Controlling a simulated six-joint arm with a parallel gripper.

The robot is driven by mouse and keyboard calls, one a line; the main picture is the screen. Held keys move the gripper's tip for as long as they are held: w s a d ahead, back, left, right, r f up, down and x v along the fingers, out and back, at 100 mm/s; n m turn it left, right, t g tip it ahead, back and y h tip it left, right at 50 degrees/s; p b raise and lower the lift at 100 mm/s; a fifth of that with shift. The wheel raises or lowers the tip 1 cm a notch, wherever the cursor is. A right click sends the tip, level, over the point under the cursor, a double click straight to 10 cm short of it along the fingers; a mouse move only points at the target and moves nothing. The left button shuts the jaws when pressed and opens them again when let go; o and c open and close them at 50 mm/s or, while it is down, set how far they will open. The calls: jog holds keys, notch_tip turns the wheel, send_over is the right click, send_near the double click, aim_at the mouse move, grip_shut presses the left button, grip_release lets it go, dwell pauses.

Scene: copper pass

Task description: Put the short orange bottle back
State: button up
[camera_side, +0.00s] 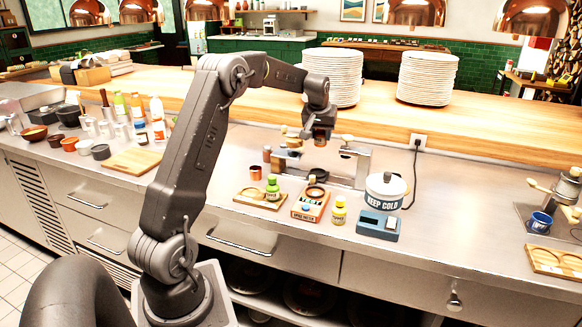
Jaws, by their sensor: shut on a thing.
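My gripper (319,136) hangs above the counter, over a grey metal stand near the back ledge. It is shut on a small orange-brown thing (320,142), mostly hidden by the fingers; I cannot tell for sure whether it is the short orange bottle.
A white tub marked "KEEP COLD" (386,190) stands behind a blue scale-like device (378,226). A copper cup (255,173) stands behind the tray. A cutting board (138,161) lies left. Plate stacks (332,75) stand on the raised ledge.

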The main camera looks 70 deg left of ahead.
notch_tip(320, 180, up, 5)
jog(key=shift+s, duration=0.15)
jog(key=s+n+g+y, duration=0.15)
jog(key=s+n, duration=0.25)
jog(key=s, duration=1.9)
jog(key=shift+h, duration=0.35)
jog(key=f, duration=0.7)
jog(key=d+f, duration=0.1)
jog(key=f, duration=0.3)
jog(key=shift+s+f, duration=0.15)
jog(key=shift+f, duration=2.4)
jog(key=o, duration=0.8)
jog(key=shift+f, duration=0.1)
